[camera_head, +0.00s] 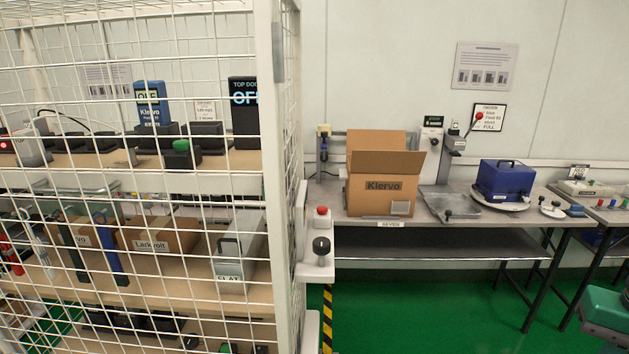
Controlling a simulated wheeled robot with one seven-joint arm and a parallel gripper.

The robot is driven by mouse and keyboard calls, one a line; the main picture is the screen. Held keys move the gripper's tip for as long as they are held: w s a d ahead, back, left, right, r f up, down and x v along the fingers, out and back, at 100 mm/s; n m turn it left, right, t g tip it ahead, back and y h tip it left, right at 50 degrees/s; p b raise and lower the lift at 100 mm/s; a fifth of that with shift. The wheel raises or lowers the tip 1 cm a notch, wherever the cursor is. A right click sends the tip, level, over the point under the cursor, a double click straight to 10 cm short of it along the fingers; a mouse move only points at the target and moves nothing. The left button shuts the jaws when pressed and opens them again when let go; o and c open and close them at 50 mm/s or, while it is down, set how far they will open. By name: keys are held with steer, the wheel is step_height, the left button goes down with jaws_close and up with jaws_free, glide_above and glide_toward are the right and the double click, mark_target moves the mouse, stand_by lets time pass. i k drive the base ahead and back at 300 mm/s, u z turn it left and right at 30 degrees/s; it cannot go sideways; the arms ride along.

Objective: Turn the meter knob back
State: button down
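No meter with a clearly readable knob stands out. A blue upright handheld tester (151,104) marked Klervo, with a lit display, stands on the upper shelf behind the wire mesh. A dark upright unit (243,118) beside it shows "OFF" in part. Their lower parts are too small and too crossed by mesh to tell a knob. A round black knob (321,246) sits on a white bracket at the cage post, below a red button (321,211). I cannot tell whether it belongs to a meter.
The wire mesh cage (272,90) fills the left side and stands between me and its shelves. At right, a grey bench (336,212) holds an open Klervo carton (375,188), a blue case (505,180) and small instruments. Green floor (430,315) is clear below.

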mark_target(321, 246)
steer(key=z, duration=0.65)
steer(key=i, duration=2.5)
steer(key=u, duration=3.55)
